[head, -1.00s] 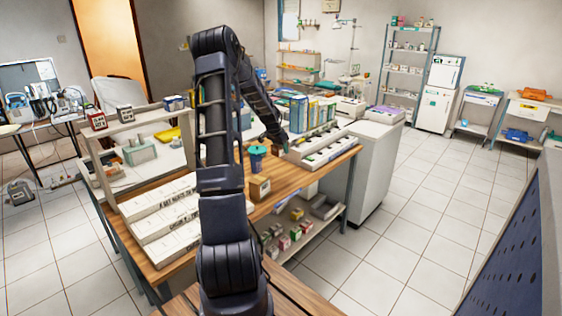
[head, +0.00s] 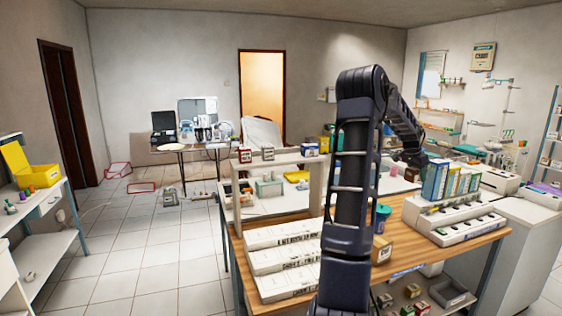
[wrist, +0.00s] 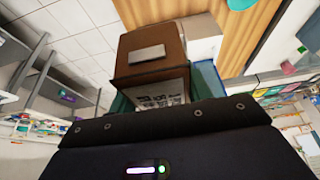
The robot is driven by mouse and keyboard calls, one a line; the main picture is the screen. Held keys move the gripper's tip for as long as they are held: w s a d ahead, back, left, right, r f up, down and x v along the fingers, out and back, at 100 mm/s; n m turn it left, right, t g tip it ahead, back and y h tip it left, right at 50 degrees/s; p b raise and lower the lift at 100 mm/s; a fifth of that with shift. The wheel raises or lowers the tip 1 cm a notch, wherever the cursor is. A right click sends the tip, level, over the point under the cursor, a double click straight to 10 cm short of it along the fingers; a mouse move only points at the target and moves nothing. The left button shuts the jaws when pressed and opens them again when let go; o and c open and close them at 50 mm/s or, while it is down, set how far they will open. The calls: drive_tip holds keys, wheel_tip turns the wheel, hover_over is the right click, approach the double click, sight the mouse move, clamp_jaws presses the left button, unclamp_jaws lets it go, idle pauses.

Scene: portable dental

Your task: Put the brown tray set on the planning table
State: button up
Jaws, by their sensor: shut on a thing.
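The brown tray set (wrist: 148,45) looks like a brown box with a pale label and a printed lower face, in the wrist view. My gripper (wrist: 162,92) is shut on it, with a teal finger pad at each side of it. In the head view the end of my arm hangs over the back of the wooden table beside the row of books, and the held set is too small to make out clearly. I cannot tell which table is the planning table.
The wooden table (head: 398,222) carries white stacked trays (head: 282,262), a teal-lidded cup (head: 382,217), a small box (head: 381,250) and standing books (head: 449,180). A shelf with a yellow box (head: 40,177) stands at left. Tiled floor (head: 150,240) between is mostly clear.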

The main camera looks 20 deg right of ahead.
wheel_tip(320, 180, up, 29)
hover_over(293, 157)
drive_tip(key=a, duration=0.1)
drive_tip(key=f, duration=2.4)
drive_tip(key=shift+s+a+f, duration=0.2)
drive_tip(key=shift+s+a, duration=0.05)
drive_tip(key=shift+s, duration=0.05)
drive_tip(key=shift+f, duration=0.1)
drive_tip(key=o, duration=1.1)
